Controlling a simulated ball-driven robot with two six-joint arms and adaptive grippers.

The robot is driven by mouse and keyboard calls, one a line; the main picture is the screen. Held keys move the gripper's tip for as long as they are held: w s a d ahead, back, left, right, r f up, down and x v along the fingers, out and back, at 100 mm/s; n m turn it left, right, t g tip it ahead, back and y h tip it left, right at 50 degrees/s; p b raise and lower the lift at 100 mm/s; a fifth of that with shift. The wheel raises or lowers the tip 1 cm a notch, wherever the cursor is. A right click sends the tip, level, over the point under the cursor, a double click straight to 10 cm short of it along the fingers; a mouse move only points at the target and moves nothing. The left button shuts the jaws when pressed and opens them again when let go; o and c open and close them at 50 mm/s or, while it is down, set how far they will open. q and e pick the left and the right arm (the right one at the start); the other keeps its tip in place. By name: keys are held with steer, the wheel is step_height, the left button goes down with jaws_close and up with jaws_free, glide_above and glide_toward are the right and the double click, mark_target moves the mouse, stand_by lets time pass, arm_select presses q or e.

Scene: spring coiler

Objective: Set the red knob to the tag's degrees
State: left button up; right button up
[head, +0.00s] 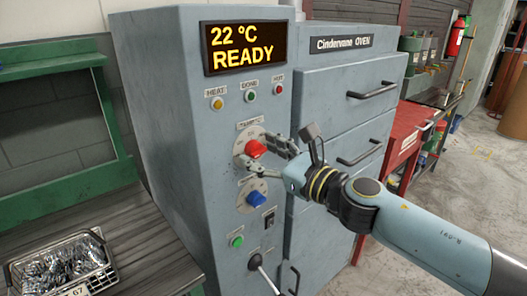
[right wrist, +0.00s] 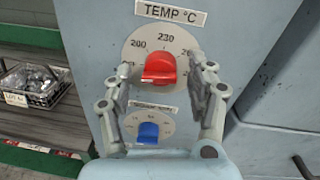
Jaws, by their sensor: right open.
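The red knob (head: 255,149) sits on a round dial on the oven's front panel. In the right wrist view the red knob (right wrist: 159,68) is under a "TEMP °C" label, with 200 and 230 readable on its dial (right wrist: 148,43). My right gripper (head: 257,152) is open, with one finger on each side of the red knob; I cannot tell whether they touch it. A white tag (head: 75,291) is on the wire basket at lower left; its text is cut off and too small to read fully. My left gripper is out of view.
A blue knob (head: 256,198) is just below the red one. Under it are a black switch (head: 269,219), a green button (head: 237,241) and a lever (head: 264,272). The display (head: 243,47) reads 22 °C READY. The wire basket (head: 112,274) stands on the bench.

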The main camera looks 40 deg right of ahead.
steer(key=c, duration=1.1)
steer(key=shift+c, duration=0.2)
